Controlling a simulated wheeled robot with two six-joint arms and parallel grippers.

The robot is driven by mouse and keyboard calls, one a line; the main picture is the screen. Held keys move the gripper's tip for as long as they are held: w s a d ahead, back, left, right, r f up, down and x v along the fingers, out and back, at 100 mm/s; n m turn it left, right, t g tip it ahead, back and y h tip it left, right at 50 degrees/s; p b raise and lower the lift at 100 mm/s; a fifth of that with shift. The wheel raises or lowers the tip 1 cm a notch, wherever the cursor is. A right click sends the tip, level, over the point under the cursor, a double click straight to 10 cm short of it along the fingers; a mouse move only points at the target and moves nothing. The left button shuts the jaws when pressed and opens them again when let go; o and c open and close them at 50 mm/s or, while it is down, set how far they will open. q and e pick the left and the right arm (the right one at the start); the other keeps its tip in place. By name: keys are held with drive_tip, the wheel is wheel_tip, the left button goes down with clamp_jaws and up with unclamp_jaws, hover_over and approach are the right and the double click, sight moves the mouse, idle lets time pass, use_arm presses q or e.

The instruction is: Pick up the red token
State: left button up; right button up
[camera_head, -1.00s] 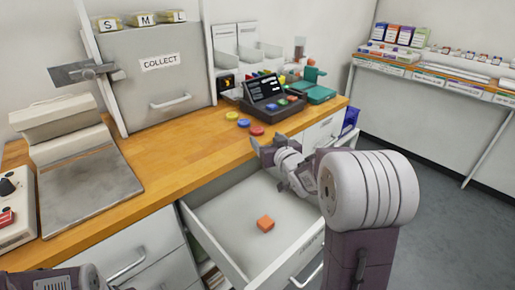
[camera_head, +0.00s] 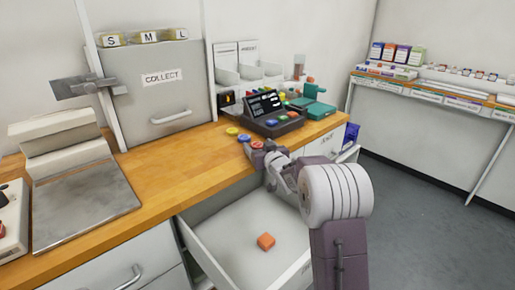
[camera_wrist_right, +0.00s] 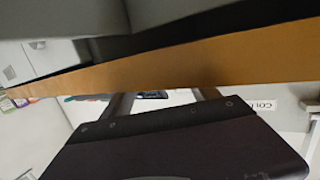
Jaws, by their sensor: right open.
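The red token (camera_head: 257,144) is a small flat disc on the wooden worktop (camera_head: 165,175), near its front edge. My right gripper (camera_head: 265,156) is beside it at the worktop edge, close in front and to the right. I cannot tell whether they touch. In the right wrist view, the two fingers (camera_wrist_right: 162,99) are apart with no object visible between them, and the red token cannot be made out. My left gripper is not in view.
A blue token (camera_head: 244,138) and a yellow token (camera_head: 231,131) lie beside the red one. The dark till (camera_head: 272,118) stands behind. The worktop's middle is clear.

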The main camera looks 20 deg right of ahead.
drive_tip(key=shift+c, duration=0.7)
drive_tip(key=c, duration=1.3)
drive_tip(key=r+p, duration=0.1)
drive_tip(key=r, duration=0.1)
drive_tip(key=d+r+p, duration=0.1)
drive_tip(key=r+p, duration=0.1)
drive_tip(key=r, duration=0.1)
drive_tip(key=shift+w+d+r, duration=0.1)
drive_tip(key=shift+w+r, duration=0.05)
drive_tip(key=shift+r, duration=0.2)
drive_tip(key=w+d+r+p, duration=0.1)
drive_tip(key=d+p, duration=0.1)
drive_tip(key=d, duration=0.1)
drive_tip(key=w+d+r+p, duration=0.1)
drive_tip(key=d+r+p, duration=0.1)
drive_tip(key=d, duration=0.1)
drive_tip(key=w+d+r+p, duration=0.1)
drive_tip(key=d+r+p, duration=0.1)
drive_tip(key=d+p, duration=0.1)
drive_tip(key=shift+d+r, duration=0.15)
drive_tip(key=shift+d, duration=0.35)
